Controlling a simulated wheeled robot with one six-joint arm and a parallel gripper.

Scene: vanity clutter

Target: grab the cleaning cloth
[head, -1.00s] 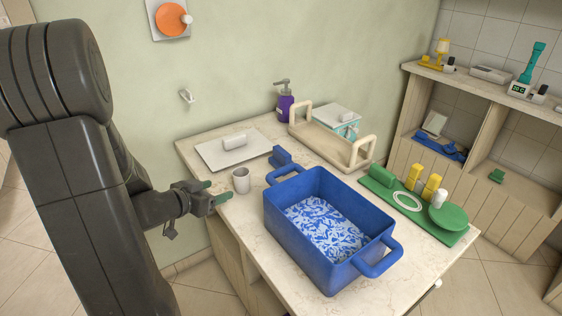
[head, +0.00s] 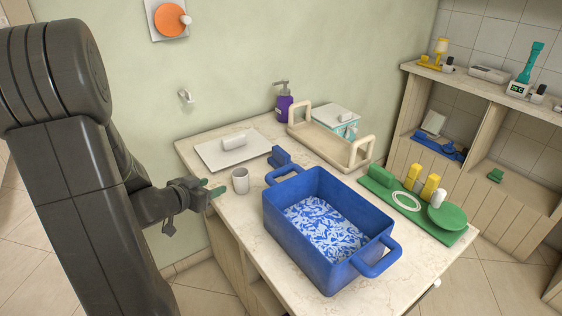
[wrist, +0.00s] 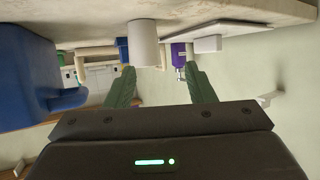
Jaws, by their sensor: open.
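A blue-and-white patterned sheet (head: 325,229), which looks like the cloth, lies on the floor of a deep blue bin (head: 315,255) with two handles. The bin stands on the counter; its wall also shows at the left of the wrist view (wrist: 25,75), where the cloth is hidden. My gripper (head: 212,190) is open and empty at the counter's left edge, left of the bin and apart from it. Its two green fingers point forward in the wrist view (wrist: 163,88), with a white cup beyond them.
The white cup (head: 240,181) stands between my gripper and the bin. A blue block (head: 281,157), a white board (head: 213,153), a beige two-handled tray (head: 325,144) and a purple pump bottle (head: 285,105) are behind. A green mat (head: 451,238) with several items lies right.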

